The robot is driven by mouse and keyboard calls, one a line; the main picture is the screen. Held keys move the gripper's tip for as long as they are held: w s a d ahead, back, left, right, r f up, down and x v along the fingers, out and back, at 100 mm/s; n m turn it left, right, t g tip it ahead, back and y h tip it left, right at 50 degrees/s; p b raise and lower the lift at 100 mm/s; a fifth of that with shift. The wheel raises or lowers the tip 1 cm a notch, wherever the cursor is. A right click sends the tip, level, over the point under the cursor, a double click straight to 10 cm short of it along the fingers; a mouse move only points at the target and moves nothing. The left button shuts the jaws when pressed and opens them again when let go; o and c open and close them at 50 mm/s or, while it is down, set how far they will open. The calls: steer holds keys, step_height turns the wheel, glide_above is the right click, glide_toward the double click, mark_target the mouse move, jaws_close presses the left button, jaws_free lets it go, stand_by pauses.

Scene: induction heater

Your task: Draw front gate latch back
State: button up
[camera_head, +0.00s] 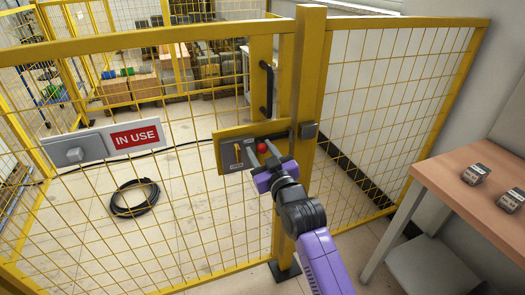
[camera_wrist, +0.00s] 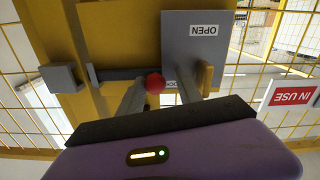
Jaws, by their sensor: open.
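The gate latch is a dark bar with a red knob (camera_head: 262,148) on a yellow plate (camera_head: 226,155) fixed to the front gate. The bar runs right towards the post, where a grey block (camera_head: 309,131) sits. In the wrist view, which is upside down, the red knob (camera_wrist: 155,82) shows between my fingers, and the bar (camera_wrist: 115,74) runs left towards the grey block (camera_wrist: 58,77). My gripper (camera_head: 263,156) is open, with its fingers pointing at the plate around the knob. Contact cannot be told. A grey panel (camera_wrist: 198,50) carries an "OPEN" label; another label is mostly hidden.
A grey plate with a red "IN USE" sign (camera_head: 135,138) hangs on the gate mesh. A dark pull handle (camera_head: 266,90) stands above the latch. A yellow post (camera_head: 308,75) is beside it. A wooden-topped table (camera_head: 455,185) is at the right. A coiled cable (camera_head: 135,198) lies behind the mesh.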

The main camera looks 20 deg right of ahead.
steer(key=shift+s+d, duration=0.1)
steer(key=shift+s, duration=0.3)
steer(key=s, duration=0.7)
stand_by(0.4)
